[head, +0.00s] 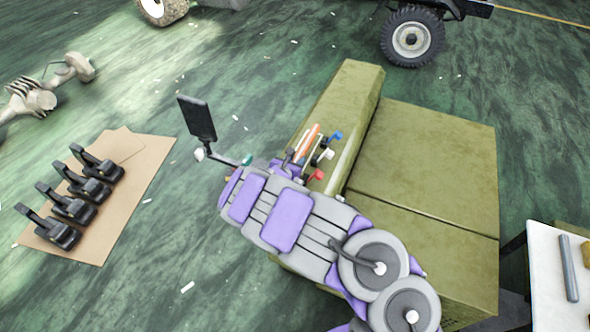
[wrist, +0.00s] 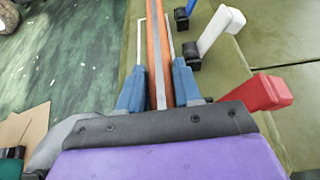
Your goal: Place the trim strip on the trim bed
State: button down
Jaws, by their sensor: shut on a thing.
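The trim strip is orange with a grey line along its middle. It shows in the wrist view (wrist: 155,45) and in the head view (head: 309,140). My gripper (wrist: 158,88) has its blue fingers on either side of the strip and is shut on it. The strip points away from me, over the olive block. A thin white outline (wrist: 140,45), probably the trim bed, shows on the block around the strip. I cannot tell whether the strip touches the surface. My wrist and forearm hide the near end in the head view.
Blue (head: 335,136), white (wrist: 220,30) and red (wrist: 268,92) clamp handles stand close on the right. The olive block (head: 352,95) adjoins larger olive boxes (head: 430,155). A white table (head: 548,270) stands lower right. Black clamps (head: 72,208) lie on cardboard at left.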

jog(key=f, duration=0.1)
jog(key=a+f, duration=0.1)
jog(key=f, duration=0.1)
jog(key=a+f+b, duration=0.1)
jog(key=shift+a+f, duration=0.25)
jog(key=shift+f, duration=0.1)
jog(key=shift+d+r, duration=0.2)
jog(key=shift+d, duration=0.35)
jog(key=shift+d+f, duration=0.15)
jog(key=shift+d, duration=0.2)
jog(key=c, duration=1.1)
grip_release()
jog(key=o, duration=0.3)
jog(key=shift+a, duration=0.7)
jog(key=shift+d, duration=0.45)
jog(key=shift+a, duration=0.1)
